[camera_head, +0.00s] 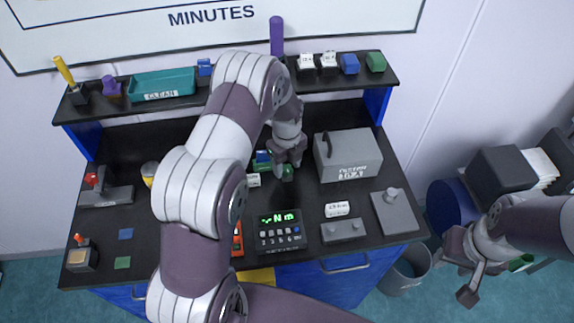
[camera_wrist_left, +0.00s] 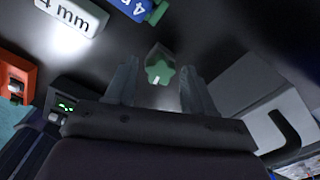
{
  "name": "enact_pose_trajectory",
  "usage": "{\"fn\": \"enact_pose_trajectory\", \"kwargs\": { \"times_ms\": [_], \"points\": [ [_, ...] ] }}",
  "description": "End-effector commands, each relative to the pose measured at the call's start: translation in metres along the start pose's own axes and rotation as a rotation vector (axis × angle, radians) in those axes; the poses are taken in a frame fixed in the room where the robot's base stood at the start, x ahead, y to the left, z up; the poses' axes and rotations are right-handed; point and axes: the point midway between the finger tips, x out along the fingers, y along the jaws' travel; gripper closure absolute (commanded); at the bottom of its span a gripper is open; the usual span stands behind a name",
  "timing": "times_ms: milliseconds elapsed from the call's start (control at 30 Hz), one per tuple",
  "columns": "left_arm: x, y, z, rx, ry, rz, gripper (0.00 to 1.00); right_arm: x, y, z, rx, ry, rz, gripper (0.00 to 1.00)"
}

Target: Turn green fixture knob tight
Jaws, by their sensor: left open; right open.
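The green fixture knob (camera_wrist_left: 159,73) is a small lobed knob with a pale mark, on a dark grey fixture (camera_wrist_left: 158,53). In the left wrist view it sits between the two fingers of my open left gripper (camera_wrist_left: 160,82), with a gap on each side. In the head view my left gripper (camera_head: 288,158) points down just above the knob (camera_head: 288,173) at the middle of the bench, and partly hides the fixture. My right gripper (camera_head: 462,270) is open and empty, off the bench's right side.
A grey box with a handle (camera_head: 347,157) stands close to the right of my left gripper. Blue and white blocks marked "4 mm" (camera_wrist_left: 72,14) lie beside the fixture. A display unit (camera_head: 280,232) is in front. A bin (camera_head: 405,272) stands on the floor at right.

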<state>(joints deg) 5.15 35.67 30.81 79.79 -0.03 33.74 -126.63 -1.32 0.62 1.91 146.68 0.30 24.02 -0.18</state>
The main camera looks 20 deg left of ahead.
Motion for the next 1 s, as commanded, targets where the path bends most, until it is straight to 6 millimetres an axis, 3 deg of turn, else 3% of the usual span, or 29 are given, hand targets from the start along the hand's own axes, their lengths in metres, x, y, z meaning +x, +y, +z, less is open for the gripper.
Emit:
{"fn": "enact_pose_trajectory", "kwargs": {
  "times_ms": [533,767,900,1000],
  "points": [
    [0.0000,0.0004,-0.0002,-0.804,0.000,0.000,0.47,-0.0001,0.0000,0.0000,0.000,0.000,0.000,0.57],
    [0.0000,0.0004,-0.0002,-0.856,0.000,0.000,0.47,-0.0001,0.0000,0.0000,0.000,0.000,0.000,0.57],
    [0.0000,0.0004,-0.0002,-0.855,0.000,0.000,0.92,-0.0001,0.0000,0.0000,0.000,0.000,0.000,0.57],
    [0.0000,0.0004,-0.0002,-0.852,0.000,0.000,0.95,-0.0001,0.0000,0.0000,0.000,0.000,0.000,0.57]
  ]
}}
